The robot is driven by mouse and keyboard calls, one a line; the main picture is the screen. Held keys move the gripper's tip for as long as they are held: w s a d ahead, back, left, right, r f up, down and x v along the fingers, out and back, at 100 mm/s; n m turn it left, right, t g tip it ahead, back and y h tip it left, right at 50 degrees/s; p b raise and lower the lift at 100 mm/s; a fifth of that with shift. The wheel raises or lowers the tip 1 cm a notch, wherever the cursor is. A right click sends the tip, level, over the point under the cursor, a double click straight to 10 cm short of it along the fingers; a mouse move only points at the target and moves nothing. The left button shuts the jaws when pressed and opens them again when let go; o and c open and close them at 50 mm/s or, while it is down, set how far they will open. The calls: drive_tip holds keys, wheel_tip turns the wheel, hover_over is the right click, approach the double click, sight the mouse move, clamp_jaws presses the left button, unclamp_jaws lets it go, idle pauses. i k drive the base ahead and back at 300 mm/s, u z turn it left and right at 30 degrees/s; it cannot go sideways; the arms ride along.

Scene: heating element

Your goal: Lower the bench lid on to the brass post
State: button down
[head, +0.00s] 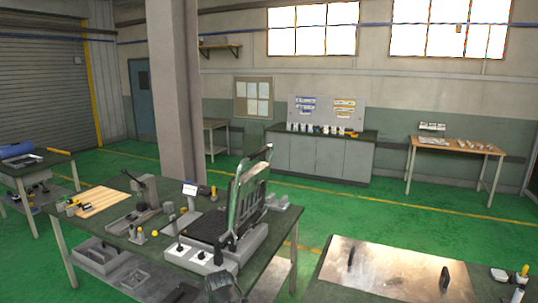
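I cannot tell which is the brass post. A dark shape at the bottom edge, just in front of the device, looks like my gripper (222,288). It is cut off by the frame, and its fingers are not clear. It appears apart from the lid.
The middle bench (105,222) also holds a wooden board (98,201), a clamp-like tool and small parts. A bench with a metal plate (388,272) and two dark handles stands at the lower right. A pillar (177,90) rises behind. Green floor is clear beyond.

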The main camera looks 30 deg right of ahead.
sight(245, 195)
drive_tip(key=i, duration=1)
